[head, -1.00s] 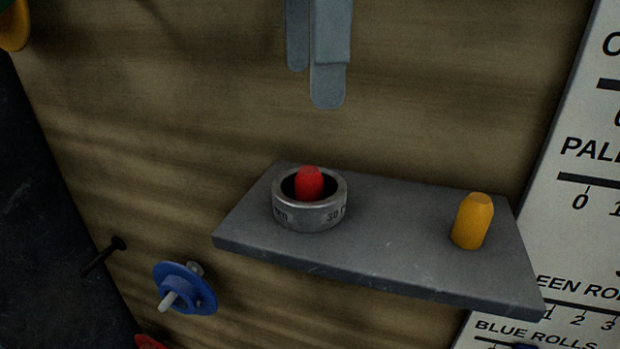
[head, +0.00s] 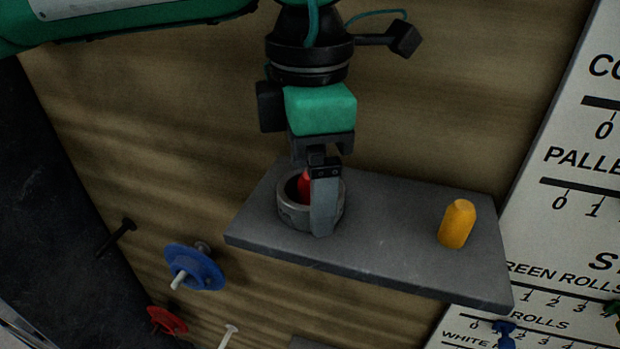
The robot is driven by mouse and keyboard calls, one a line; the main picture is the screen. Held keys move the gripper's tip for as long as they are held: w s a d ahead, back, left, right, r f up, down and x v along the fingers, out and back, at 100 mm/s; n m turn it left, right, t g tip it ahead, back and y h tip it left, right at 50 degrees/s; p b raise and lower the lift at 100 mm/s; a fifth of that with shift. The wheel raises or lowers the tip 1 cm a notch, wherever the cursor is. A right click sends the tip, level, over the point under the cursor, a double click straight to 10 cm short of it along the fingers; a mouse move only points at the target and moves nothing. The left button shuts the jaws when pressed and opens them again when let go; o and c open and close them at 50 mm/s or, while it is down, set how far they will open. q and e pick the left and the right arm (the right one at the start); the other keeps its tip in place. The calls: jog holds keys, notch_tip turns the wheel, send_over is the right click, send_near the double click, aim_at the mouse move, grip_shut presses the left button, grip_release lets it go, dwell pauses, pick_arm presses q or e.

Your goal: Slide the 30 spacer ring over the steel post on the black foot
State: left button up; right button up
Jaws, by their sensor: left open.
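The grey metal spacer ring (head: 290,212) sits flat on a grey shelf (head: 390,255), around a short red peg (head: 304,186). Its printed marking, with a 30 on it, is mostly covered now. My left gripper (head: 314,208) points down at the ring and is open. One finger stands in front of the ring's near right side, its tip close to the shelf. The other finger is hidden behind, so I cannot tell whether either touches the ring. The steel post and black foot are not in view. My right gripper is not in view.
A yellow peg (head: 457,224) stands on the shelf's right part, with bare shelf between it and the ring. A blue disc with a white pin (head: 194,267), a black peg (head: 118,238) and a red disc (head: 167,321) are at lower left. A printed scale board (head: 560,230) is at right.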

pick_arm(q)
jog(key=shift+f, duration=0.15)
jog(key=c, duration=1.4)
jog(key=shift+o, duration=0.2)
